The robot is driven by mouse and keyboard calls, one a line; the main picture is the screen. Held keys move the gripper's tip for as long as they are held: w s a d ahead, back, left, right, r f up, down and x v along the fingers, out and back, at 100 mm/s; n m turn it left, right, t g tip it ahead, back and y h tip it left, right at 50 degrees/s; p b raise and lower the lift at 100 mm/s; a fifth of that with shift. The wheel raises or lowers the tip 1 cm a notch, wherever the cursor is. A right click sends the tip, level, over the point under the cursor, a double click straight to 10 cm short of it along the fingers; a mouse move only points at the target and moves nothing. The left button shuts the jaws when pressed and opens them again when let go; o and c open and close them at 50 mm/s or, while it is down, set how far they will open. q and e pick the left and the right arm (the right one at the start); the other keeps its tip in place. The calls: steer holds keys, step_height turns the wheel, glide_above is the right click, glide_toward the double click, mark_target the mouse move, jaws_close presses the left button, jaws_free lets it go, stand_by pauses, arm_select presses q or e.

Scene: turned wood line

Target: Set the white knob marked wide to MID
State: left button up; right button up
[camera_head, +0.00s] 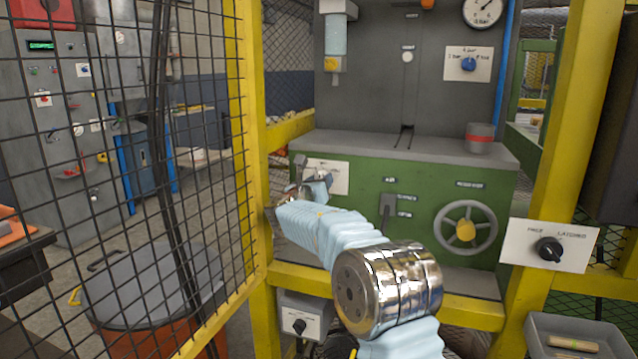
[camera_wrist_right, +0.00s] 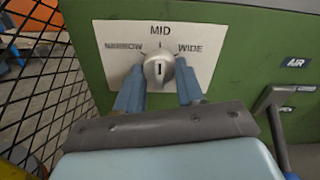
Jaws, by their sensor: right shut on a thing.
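The white knob (camera_wrist_right: 159,70) sits on a white plate (camera_wrist_right: 204,33) lettered NARROW at left, MID at top and WIDE at right. Its short dark mark stands about upright, in line with MID. My right gripper (camera_wrist_right: 160,65) is shut on the knob, with one blue finger on each side. In the head view my right gripper (camera_head: 308,193) is at the plate (camera_head: 338,180) on the green machine's front, and it and the wrist hide most of the knob. My left gripper is in neither view.
The green cabinet (camera_head: 362,205) carries a black lever (camera_head: 386,207) and a handwheel (camera_head: 465,230) to the right. A yellow post with black mesh (camera_head: 248,140) stands close at left. Another knob plate (camera_head: 520,237) is at the right.

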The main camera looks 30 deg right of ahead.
steer(key=shift+f, duration=0.1)
steer(key=o, duration=1)
steer(key=shift+o, duration=0.2)
steer(key=b+v, duration=0.2)
steer(key=v, duration=1.1)
steer(key=shift+s+a+b, duration=0.25)
steer(key=shift+a+b, duration=0.1)
steer(key=shift+b, duration=0.05)
